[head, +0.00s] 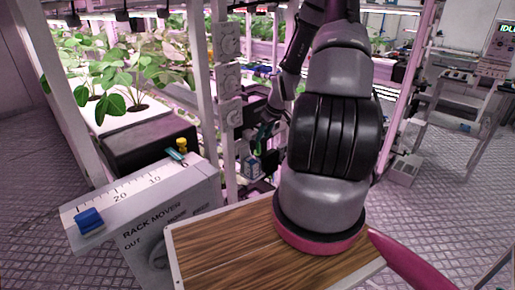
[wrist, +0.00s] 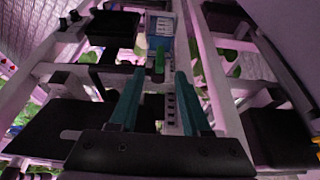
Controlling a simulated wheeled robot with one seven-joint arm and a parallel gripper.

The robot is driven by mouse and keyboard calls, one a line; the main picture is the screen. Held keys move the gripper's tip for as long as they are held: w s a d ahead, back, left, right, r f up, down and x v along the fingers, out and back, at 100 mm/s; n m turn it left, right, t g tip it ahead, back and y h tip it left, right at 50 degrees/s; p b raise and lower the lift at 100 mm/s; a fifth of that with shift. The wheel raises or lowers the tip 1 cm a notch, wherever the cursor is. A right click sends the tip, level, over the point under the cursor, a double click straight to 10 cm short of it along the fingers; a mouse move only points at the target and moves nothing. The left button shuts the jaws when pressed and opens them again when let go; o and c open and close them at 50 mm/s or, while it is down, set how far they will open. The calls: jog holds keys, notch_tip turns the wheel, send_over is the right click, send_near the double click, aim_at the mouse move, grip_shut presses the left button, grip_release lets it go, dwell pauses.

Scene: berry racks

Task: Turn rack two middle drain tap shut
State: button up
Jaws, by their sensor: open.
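My gripper (wrist: 160,76) is open, with its two teal fingers apart and nothing visibly held between them. A green handle (wrist: 160,62), which looks like a drain tap lever, shows just ahead of the gap between the fingertips in the wrist view. Behind it is a blue and white box (wrist: 159,28), also seen low between the racks in the head view (head: 252,166). I cannot tell whether the fingers touch the handle. In the head view my arm hides part of this area, and the tap's rack number cannot be read.
A grey rack mover panel (head: 190,208) with a scale and blue slider (head: 90,220) stands at front left. A yellow knob (head: 181,144) sits behind it. White posts (head: 205,90) and dark troughs (wrist: 115,24) crowd the gripper. Open floor (head: 435,170) lies right.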

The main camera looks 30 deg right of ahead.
aim_at(258, 153)
jog(key=x, duration=0.7)
jog(key=shift+f, duration=0.2)
grip_shut()
